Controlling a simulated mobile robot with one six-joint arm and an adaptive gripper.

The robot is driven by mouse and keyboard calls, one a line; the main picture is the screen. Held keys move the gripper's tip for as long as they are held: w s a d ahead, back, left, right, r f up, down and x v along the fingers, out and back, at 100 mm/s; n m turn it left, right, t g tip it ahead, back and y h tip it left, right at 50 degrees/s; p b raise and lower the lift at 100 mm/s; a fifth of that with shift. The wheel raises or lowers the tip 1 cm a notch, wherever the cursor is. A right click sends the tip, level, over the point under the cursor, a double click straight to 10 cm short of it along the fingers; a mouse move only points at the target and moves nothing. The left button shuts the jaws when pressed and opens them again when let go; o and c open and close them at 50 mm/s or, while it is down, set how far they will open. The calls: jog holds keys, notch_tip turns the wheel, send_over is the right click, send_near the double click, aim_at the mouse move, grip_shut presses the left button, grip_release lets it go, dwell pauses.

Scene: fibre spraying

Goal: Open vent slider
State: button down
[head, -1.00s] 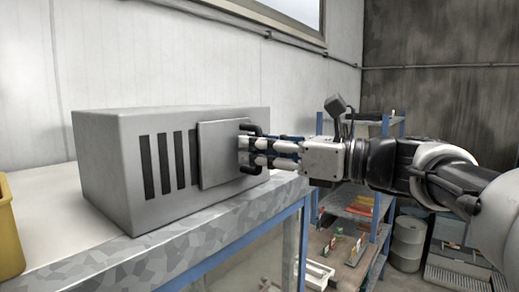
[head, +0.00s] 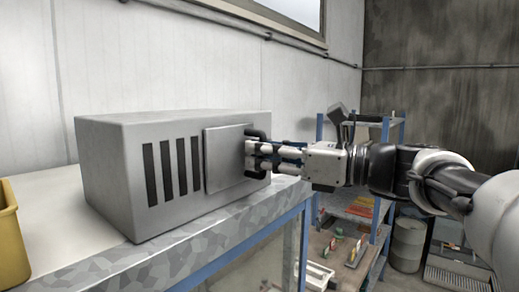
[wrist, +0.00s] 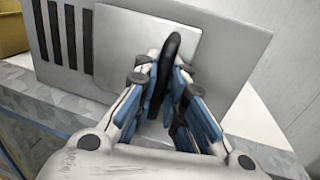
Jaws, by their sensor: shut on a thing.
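The vent box (head: 108,178) is a grey metal case on the bench. Its front has several dark vertical slots (head: 168,173). A flat grey slider plate (head: 224,160) stands on the front just right of these slots, with a black handle (head: 257,134) at its right side. My gripper (head: 250,155) comes from the right and is shut on the handle. In the wrist view, my gripper (wrist: 162,82) has its fingers on both sides of the black handle (wrist: 168,56), in front of the plate (wrist: 140,40). Whatever lies behind the plate is hidden.
The bench (head: 185,243) has a speckled front edge and blue frame. A yellow bin (head: 10,245) stands at its left end. A blue shelf rack (head: 378,205) with small items and a grey drum (head: 408,243) stand behind my arm.

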jog(key=shift+w+d, duration=0.3)
jog(key=shift+w, duration=0.05)
jog(key=c, duration=2)
grip_release()
jog(key=shift+s+a, duration=0.1)
jog(key=shift+s, duration=0.1)
jog(key=o, duration=0.3)
jog(key=shift+w, duration=0.1)
jog(key=shift+o, duration=0.2)
jog(key=v, duration=1.2)
